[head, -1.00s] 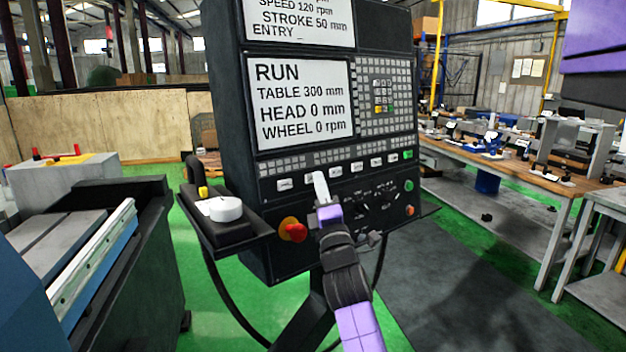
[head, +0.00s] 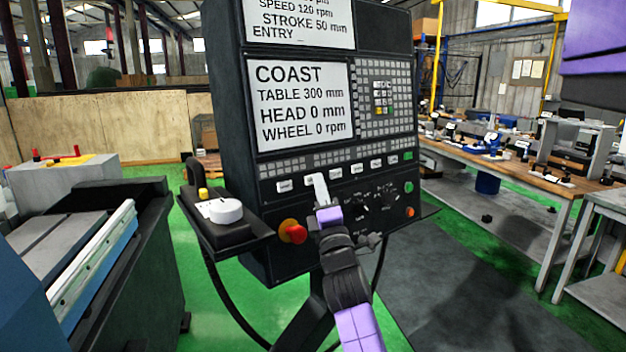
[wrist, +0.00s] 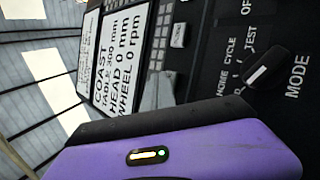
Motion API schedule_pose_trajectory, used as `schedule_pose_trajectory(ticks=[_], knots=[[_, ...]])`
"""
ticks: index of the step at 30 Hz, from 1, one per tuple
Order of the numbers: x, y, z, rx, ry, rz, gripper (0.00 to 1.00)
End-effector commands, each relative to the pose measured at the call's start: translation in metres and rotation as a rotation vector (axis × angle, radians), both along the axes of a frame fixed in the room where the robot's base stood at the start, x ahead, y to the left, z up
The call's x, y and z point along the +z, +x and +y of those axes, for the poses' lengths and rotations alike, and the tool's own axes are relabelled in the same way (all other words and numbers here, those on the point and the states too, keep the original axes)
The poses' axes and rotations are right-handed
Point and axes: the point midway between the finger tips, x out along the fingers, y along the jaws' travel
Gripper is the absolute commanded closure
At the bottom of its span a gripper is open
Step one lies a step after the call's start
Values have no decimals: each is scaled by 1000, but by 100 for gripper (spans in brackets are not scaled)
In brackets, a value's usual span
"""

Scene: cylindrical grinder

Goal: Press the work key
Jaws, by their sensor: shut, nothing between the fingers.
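The control panel (head: 335,215) stands ahead of me in the head view. A row of small white keys (head: 357,168) runs across it below the keypad; their labels are too small to read there, so I cannot tell which is the work key. My gripper (head: 319,180) is shut and empty, its pale fingers at the left part of this row and partly covering a key. Whether the tips touch a key is hidden. In the wrist view my gripper (wrist: 158,88) points at the panel beside a white key (wrist: 178,36). The screen (head: 300,105) reads COAST, TABLE 300 mm, HEAD 0 mm, WHEEL 0 rpm.
A red knob (head: 293,232) and a side shelf with a white dial (head: 225,211) lie left of my gripper. A MODE knob (wrist: 265,68) sits right of it in the wrist view. A machine bed (head: 95,255) is at left, a workbench (head: 530,172) at right.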

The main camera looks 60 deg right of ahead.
Motion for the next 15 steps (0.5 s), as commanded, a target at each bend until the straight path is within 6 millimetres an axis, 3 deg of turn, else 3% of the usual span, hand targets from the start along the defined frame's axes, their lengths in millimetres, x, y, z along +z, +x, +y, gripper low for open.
schedule_pose_trajectory(ticks=[15], knots=[[2,-10,5,-1,0,0,100]])
